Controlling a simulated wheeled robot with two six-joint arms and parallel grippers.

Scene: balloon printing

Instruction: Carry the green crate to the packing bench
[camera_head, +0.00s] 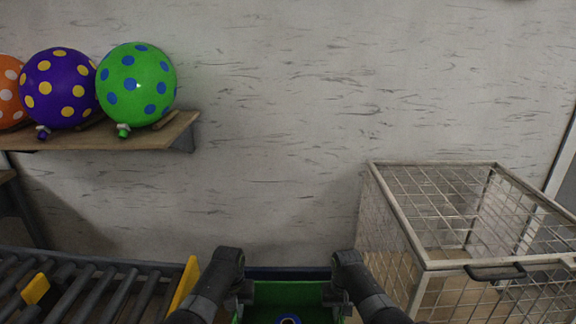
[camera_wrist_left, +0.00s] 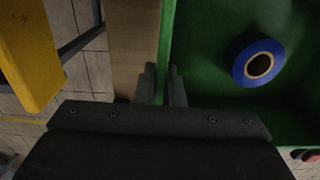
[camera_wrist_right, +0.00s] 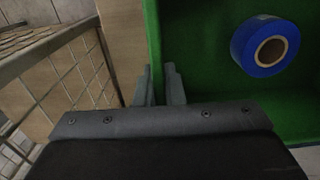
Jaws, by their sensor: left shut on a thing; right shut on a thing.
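The green crate (camera_head: 264,296) is low at the centre of the head view, between my two grippers. Its near part is cut off by the frame edge. My left gripper (camera_head: 243,291) is shut on one side wall of the crate, as the left wrist view (camera_wrist_left: 161,88) shows. My right gripper (camera_head: 338,293) is shut on the opposite side wall, seen in the right wrist view (camera_wrist_right: 160,88). A blue roll (camera_wrist_left: 242,76) with a pale brown core lies inside the crate. I cannot make out the packing bench for certain.
A wire mesh cage (camera_head: 432,264) stands close on the right. A roller conveyor (camera_head: 75,290) with yellow parts (camera_head: 184,285) is on the left. A wall shelf (camera_head: 110,140) holds orange, purple and green dotted balloons. A dark blue edge (camera_head: 288,273) shows just beyond the crate.

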